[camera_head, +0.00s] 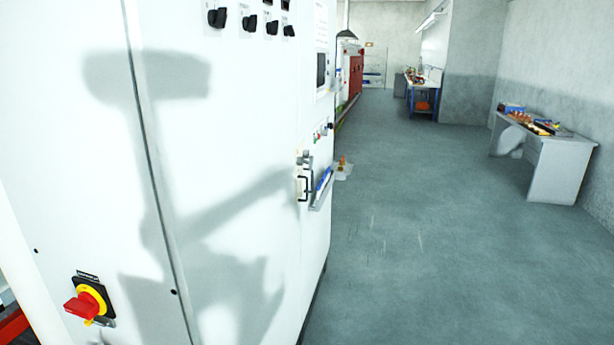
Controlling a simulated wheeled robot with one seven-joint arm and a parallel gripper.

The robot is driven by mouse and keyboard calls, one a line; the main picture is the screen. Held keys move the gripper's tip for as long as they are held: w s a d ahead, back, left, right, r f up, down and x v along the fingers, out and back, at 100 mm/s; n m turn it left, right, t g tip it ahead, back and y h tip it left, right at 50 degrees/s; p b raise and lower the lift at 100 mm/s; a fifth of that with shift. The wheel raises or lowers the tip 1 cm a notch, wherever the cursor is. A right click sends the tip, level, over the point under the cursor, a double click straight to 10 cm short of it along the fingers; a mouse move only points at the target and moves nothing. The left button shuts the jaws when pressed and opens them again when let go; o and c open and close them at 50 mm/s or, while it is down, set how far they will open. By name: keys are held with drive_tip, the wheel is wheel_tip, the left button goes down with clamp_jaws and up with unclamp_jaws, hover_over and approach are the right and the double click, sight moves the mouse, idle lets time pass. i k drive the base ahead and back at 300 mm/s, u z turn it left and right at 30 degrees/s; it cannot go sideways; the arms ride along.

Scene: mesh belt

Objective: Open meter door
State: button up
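A tall white cabinet (100,190) fills the left half of the head view. A dark vertical seam (160,190) divides its front into two panels. A red rotary handle (80,305) on a yellow ring and black plate sits at the lower left panel. A black-framed handle or bracket (303,187) is at the cabinet's right side. I cannot tell which panel is the meter door; no panel visibly stands open. My gripper is not in view; a shadow, apparently of my body and arm, falls on the cabinet front.
Several black knobs (250,22) line the cabinet's top. The grey floor (420,230) to the right is open. A grey desk (560,165) with small items stands at the right wall. A blue workbench (424,95) and red cabinets (356,72) are farther back.

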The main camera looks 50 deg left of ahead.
sight(220, 109)
drive_tip(key=u, duration=0.5)
drive_tip(key=i, duration=1.55)
drive_tip(key=u, duration=1.9)
drive_tip(key=i, duration=0.9)
drive_tip(key=u, duration=0.95)
